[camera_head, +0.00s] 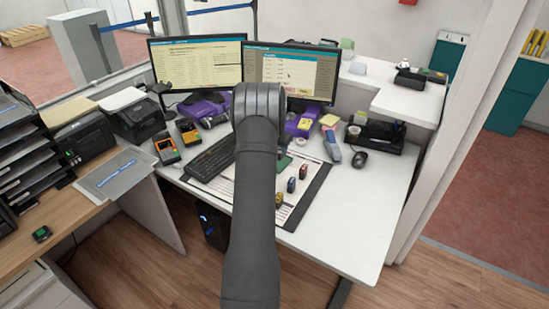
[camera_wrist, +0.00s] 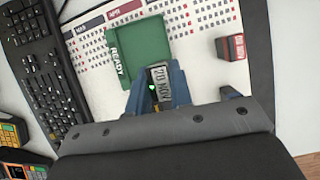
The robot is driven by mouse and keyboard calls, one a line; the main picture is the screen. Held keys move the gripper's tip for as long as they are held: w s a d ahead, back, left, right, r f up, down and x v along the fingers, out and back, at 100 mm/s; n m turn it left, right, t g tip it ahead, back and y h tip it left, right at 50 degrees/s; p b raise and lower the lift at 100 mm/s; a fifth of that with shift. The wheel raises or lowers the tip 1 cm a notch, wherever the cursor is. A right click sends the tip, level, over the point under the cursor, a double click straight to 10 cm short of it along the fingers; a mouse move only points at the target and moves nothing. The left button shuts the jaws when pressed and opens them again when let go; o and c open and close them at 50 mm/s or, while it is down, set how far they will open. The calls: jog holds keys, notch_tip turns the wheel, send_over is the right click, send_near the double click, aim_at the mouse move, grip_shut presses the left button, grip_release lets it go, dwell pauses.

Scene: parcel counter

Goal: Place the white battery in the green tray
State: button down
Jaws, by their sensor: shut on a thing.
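The green tray (camera_wrist: 135,45), with the word READY on its side, lies on the printed desk mat in the wrist view. In the head view only a bit of the tray (camera_head: 284,161) shows beside my arm. My gripper (camera_wrist: 158,88) is shut on the white battery (camera_wrist: 160,75), whose pale face carries dark lettering. The blue fingers stand on both sides of it, and its lower part is hidden. In the wrist view the battery is at the tray's near edge; its height above the mat cannot be told. My arm hides the gripper in the head view.
A black keyboard (camera_wrist: 42,70) lies left. A mouse (camera_head: 360,159) and monitors (camera_head: 290,70) stand farther off.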

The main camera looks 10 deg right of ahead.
jog(key=shift+w+a+f, duration=0.95)
jog(key=shift+w+a, duration=0.1)
jog(key=shift+w, duration=0.05)
jog(key=shift+f, duration=2)
jog(key=c, duration=1.3)
grip_release()
jog(key=shift+f, duration=0.15)
jog(key=v, duration=1.2)
jog(key=shift+w+d, duration=0.1)
